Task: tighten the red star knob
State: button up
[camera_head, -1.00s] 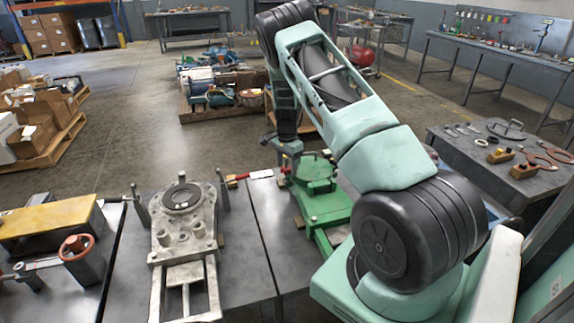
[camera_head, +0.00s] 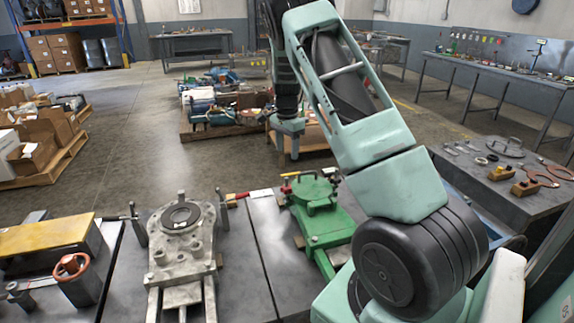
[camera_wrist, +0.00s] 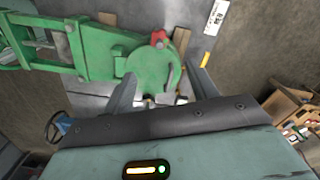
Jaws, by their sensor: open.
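The red star knob (camera_wrist: 158,38) sits on the rounded end of a green cast fixture (camera_wrist: 150,65) in the wrist view. In the head view the green fixture (camera_head: 325,212) lies on the dark metal table, with a small red spot at its far left edge that looks like the knob (camera_head: 286,188). My gripper (camera_wrist: 160,82) is open and empty, its two fingers spread below the knob in the wrist picture. In the head view my gripper (camera_head: 288,150) hangs above and beyond the fixture's far end, apart from it.
A grey cast part with a dark ring (camera_head: 182,235) stands left of the green fixture. A red-handled tool (camera_head: 236,197) and a white tag (camera_head: 261,193) lie between them. A side table (camera_head: 480,200) with tools stands at the right. Pallets of machine parts stand beyond.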

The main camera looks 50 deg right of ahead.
jog(key=shift+r, duration=1.65)
